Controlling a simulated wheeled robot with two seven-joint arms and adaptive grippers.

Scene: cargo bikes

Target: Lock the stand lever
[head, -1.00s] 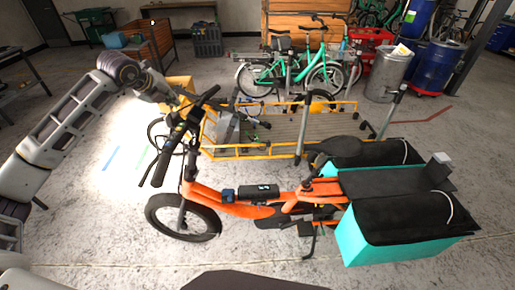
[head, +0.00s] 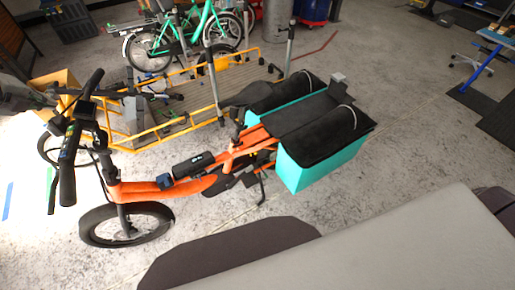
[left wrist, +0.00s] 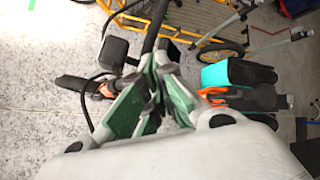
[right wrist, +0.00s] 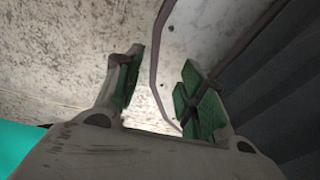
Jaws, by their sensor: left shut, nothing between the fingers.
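The orange cargo bike (head: 140,190) stands upright in the head view, its handlebar (head: 75,125) at the left and teal side bags (head: 325,165) at the rear. A thin black stand leg (head: 262,190) reaches the floor below its middle; I cannot make out the lever. In the left wrist view my left gripper (left wrist: 155,75) is shut and empty, close to a black bar (left wrist: 154,28) of the handlebar; whether they touch is unclear. In the right wrist view my right gripper (right wrist: 160,75) is open, its fingers apart, with a dark cable-like strip behind them.
A yellow cargo bike (head: 150,135) stands close behind the orange one. A green bike (head: 180,35) is further back. Grey parts of my body cover the lower right. Concrete floor (head: 420,120) is clear right of the bags.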

